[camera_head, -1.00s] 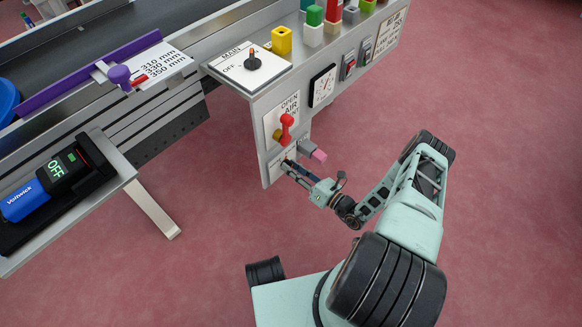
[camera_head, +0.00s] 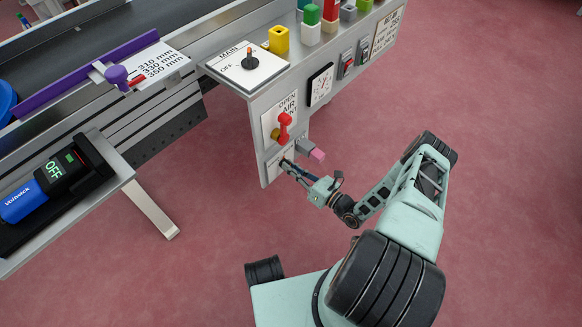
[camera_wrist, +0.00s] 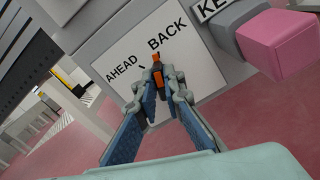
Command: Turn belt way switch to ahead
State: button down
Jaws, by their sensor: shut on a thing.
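The belt way switch (camera_wrist: 157,68) is a small knob with an orange mark on a white plate (camera_wrist: 128,84) lettered AHEAD on the left and BACK on the right in the wrist view. The orange mark points up, between the two words and nearer BACK. My gripper (camera_wrist: 158,88) is shut on the knob, its blue-padded fingers at either side. In the head view my gripper (camera_head: 286,164) is at the lower panel below the red air valve (camera_head: 284,126); the knob is mostly hidden there.
A pink-ended grey block (camera_wrist: 279,42), beside a label starting KE, sticks out right of the plate, close to my gripper; it also shows in the head view (camera_head: 317,155). Above are a gauge (camera_head: 320,86) and the MAIN switch (camera_head: 250,61). The floor right of the panel is clear.

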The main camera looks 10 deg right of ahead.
jog(key=n+p, duration=0.1)
jog(key=n, duration=0.9)
jog(key=shift+a+p, duration=0.15)
jog(key=shift+p, duration=0.15)
dwell(0.4)
jog(key=c, duration=2)
grip_release()
jog(key=shift+c, duration=0.2)
jog(key=shift+s, duration=0.1)
notch_tip(320, 180, up, 10)
